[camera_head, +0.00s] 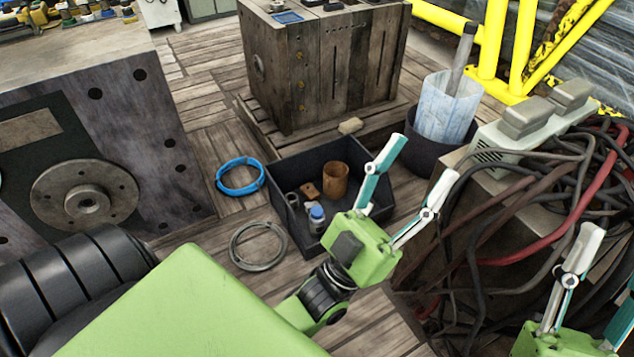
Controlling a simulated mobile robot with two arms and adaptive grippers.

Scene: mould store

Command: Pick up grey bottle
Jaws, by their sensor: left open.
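A small grey bottle with a blue cap (316,221) stands in a dark open bin (372,178) on the floor, near the bin's front side. My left gripper (422,160) is open and empty. Its green body is to the right of the bottle in the picture and covers the bin's front right part. Its two fingers point up and to the right, away from the bottle, and do not touch it. My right gripper (608,265) is at the lower right edge, partly cut off, with its fingers apart and nothing seen between them.
The bin also holds a brown cup (335,181), a small brown block (309,191) and a small grey item (292,200). A blue coil (240,177) and a grey wire coil (258,246) lie left of it. Tangled cables (520,225) crowd the right. A wooden block (325,65) stands behind.

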